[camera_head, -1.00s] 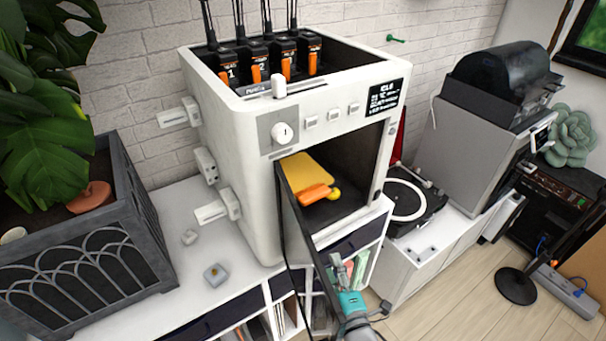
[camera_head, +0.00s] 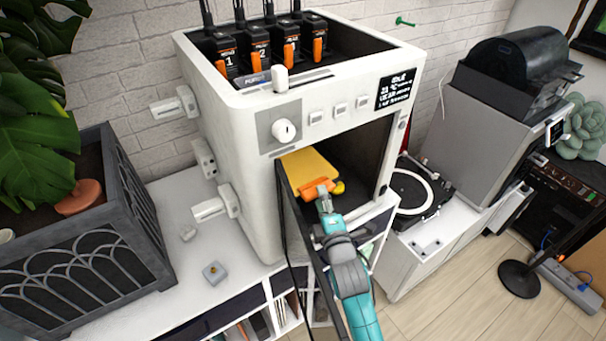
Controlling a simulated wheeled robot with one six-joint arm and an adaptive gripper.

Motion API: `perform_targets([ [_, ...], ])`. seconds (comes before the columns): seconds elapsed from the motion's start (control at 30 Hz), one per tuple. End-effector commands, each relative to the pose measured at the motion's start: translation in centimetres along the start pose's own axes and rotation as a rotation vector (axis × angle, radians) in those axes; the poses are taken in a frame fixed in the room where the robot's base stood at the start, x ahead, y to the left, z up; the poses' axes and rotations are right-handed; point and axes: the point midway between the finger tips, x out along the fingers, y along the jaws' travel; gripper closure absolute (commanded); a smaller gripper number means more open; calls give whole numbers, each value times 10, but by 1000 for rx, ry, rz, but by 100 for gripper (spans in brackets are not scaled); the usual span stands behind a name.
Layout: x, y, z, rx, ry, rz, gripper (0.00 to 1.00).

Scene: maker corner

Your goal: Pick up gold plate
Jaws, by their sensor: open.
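The gold plate (camera_head: 306,166) lies inside the open chamber of the white printer (camera_head: 245,190). An orange piece (camera_head: 312,193) sits at the plate's front edge, partly covered by my gripper. A small yellow round piece (camera_head: 339,187) is just right of it. My gripper (camera_head: 325,196) is open at the chamber mouth, in front of the plate and overlapping the orange piece in the picture. Whether it touches the orange piece or the plate cannot be told. The fingertips are small and partly hidden.
The printer's dark door (camera_head: 315,265) stands open, close along the left of my arm. The chamber walls leave limited room. A turntable (camera_head: 412,192) stands to the right. A planter (camera_head: 90,230) is at the left. A small grey block (camera_head: 214,272) lies on the white surface.

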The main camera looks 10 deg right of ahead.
Motion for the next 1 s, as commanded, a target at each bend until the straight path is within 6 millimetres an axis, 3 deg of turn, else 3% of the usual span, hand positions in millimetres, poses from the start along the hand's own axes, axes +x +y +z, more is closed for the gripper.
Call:
perform_targets([
  [0.3,41,-2,2,2,-1,1,50],
  [0.63,47,-2,2,2,-1,1,50],
  [0.83,47,-2,2,2,-1,1,98],
  [1.0,47,-2,2,2,-1,3,100],
])
